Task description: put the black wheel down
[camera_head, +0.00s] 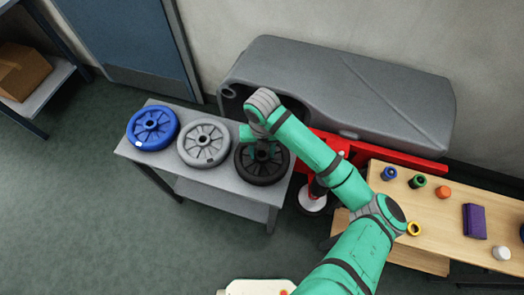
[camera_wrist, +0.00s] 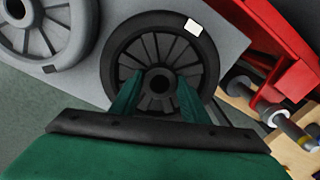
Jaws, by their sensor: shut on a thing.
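The black wheel (camera_head: 262,164) is at the right end of the grey table (camera_head: 232,199), partly hidden by my arm in the head view. In the wrist view the black wheel (camera_wrist: 112,58) lies flat below my gripper, with a white patch on its rim. My gripper (camera_wrist: 158,92) reaches down at the wheel's hub and is shut on the wheel. The wheel appears at or very near the table top; I cannot tell whether it touches. In the head view my gripper (camera_head: 250,132) is mostly hidden behind my wrist.
A grey wheel (camera_head: 204,142) and a blue wheel (camera_head: 153,128) lie on the table to the left. A large grey tank (camera_head: 350,90) and a red frame (camera_head: 400,157) stand behind and right. A wooden bench (camera_head: 450,225) at right holds small coloured parts and a purple box (camera_head: 475,221).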

